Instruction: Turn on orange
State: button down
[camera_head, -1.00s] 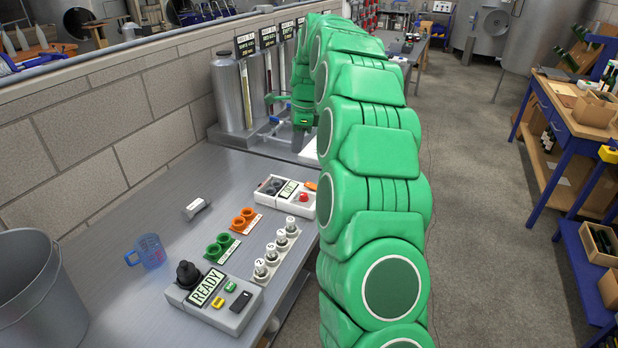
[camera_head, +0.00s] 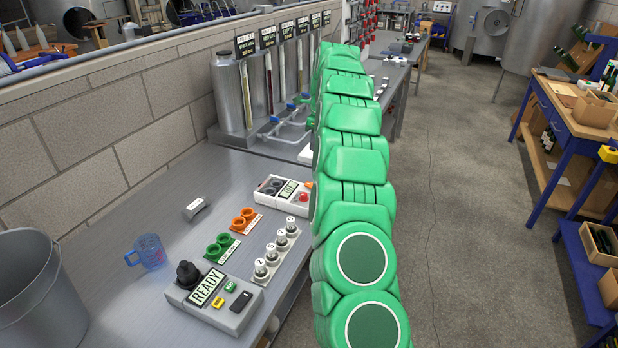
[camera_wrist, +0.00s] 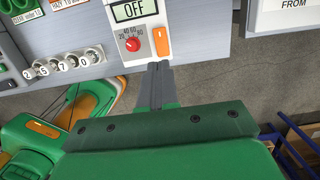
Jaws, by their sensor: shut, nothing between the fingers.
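The white control box (camera_head: 274,192) stands near the bench's right edge in the head view, partly hidden by my arm. In the wrist view the same box (camera_wrist: 117,33) shows a display (camera_wrist: 134,9) reading OFF, a red knob (camera_wrist: 133,44) and an orange switch (camera_wrist: 162,41). My gripper (camera_wrist: 159,67) is shut and empty. Its fingertips appear at the box's near edge, just below the orange switch in the picture; I cannot tell whether they touch. The gripper is hidden behind my arm in the head view.
Orange rings (camera_head: 243,219), green rings (camera_head: 222,247) and a row of numbered white dials (camera_head: 277,247) lie left of the box. A READY box (camera_head: 213,299), blue jug (camera_head: 148,252) and grey bucket (camera_head: 38,296) stand nearer. Tall gauges (camera_head: 268,83) line the wall.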

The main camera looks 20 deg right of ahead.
aim_at(308, 183)
dwell(0.3)
jog(key=f, duration=0.4)
jog(key=w+a+f, duration=0.1)
jog(key=f, duration=0.8)
jog(key=shift+w+a+f, duration=0.3)
jog(key=shift+f, duration=0.1)
jog(key=shift+a+f, duration=0.1)
jog(key=shift+f, duration=0.25)
jog(key=shift+s+d+r, duration=0.35)
jog(key=shift+s+d, duration=0.15)
jog(key=shift+d, duration=0.1)
